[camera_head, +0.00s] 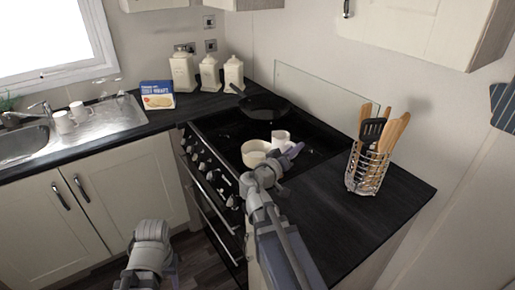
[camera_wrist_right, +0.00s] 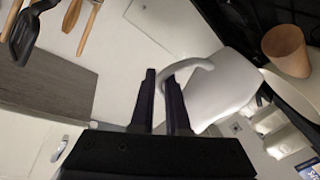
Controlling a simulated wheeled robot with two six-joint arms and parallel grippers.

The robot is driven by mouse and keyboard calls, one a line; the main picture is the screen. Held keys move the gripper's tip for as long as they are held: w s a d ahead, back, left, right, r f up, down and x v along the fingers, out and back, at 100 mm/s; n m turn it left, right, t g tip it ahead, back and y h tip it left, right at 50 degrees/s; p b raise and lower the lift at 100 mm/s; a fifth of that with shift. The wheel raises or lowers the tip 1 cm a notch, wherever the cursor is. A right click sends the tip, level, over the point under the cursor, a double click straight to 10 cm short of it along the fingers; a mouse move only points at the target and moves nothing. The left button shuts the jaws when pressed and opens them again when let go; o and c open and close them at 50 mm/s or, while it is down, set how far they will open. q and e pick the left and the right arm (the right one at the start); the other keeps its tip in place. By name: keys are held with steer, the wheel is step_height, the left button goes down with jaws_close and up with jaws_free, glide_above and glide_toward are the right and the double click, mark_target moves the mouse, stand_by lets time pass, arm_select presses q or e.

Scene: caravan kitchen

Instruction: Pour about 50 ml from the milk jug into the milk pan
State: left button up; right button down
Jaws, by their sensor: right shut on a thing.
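The white milk jug (camera_head: 281,136) is over the hob, just behind and right of the cream milk pan (camera_head: 255,152) in the head view. My right gripper (camera_head: 292,151) is shut on the jug's handle; in the right wrist view the handle (camera_wrist_right: 190,64) passes between the fingertips (camera_wrist_right: 165,78) and the jug's body (camera_wrist_right: 222,90) is to their right. I cannot tell whether the jug is tilted or touches the hob. No liquid shows. Part of my left arm, at the bottom of the head view, is low before the cupboards; its fingers are unclear.
A black frying pan (camera_head: 264,106) is at the back of the hob (camera_head: 215,118). A wire utensil holder (camera_head: 366,170) stands on the right worktop (camera_head: 325,205), which is otherwise clear. Canisters (camera_head: 183,75) and a blue box (camera_head: 157,95) stand at the back left.

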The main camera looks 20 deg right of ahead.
steer(key=shift+s+d+m, duration=0.1)
steer(key=shift+s+m, duration=0.3)
steer(key=shift+m, duration=0.1)
stand_by(1.1)
